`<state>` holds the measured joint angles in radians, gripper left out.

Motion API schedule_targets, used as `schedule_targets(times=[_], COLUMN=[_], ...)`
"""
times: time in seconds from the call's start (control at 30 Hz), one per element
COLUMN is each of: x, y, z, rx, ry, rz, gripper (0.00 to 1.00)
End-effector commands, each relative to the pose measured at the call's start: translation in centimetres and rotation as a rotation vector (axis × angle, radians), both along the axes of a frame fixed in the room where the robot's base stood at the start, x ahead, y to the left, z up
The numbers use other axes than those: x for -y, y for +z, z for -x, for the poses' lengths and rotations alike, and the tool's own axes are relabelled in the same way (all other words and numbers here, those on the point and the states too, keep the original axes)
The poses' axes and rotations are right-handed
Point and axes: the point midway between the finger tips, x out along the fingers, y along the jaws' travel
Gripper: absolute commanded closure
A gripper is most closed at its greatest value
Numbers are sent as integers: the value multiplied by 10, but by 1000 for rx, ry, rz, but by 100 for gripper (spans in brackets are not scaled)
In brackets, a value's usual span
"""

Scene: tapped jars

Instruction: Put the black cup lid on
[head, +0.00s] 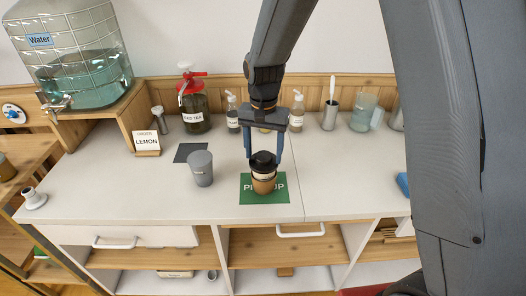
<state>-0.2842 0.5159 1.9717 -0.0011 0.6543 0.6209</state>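The black lid (263,160) is at the top of a cup (264,186) with a brown sleeve and a pale band below the rim. The cup stands upright on the green PICKUP mat (251,198). My gripper (264,159) points down from above, with one finger on each side of the lid. The lid nearly fills the gap between the fingers. Whether the fingers press on it is too small to tell. I also cannot tell whether the lid is fully seated or slightly raised.
A grey cup (201,169) stands left of the mat, near a dark square (191,153). An order sign reading LEMON (146,142), an iced tea pump jar (194,112), bottles and a clear pitcher (364,111) line the back.

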Motion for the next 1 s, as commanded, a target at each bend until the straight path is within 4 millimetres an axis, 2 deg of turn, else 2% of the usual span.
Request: schedule_targets(times=[0.27, 0.7, 1.0], x=[0, -1, 0], y=[5, 67, 78], z=[-1, -1, 0], rx=[1, 3, 0], ry=[0, 0, 0], rz=[-1, -1, 0], gripper=[38, 38, 38])
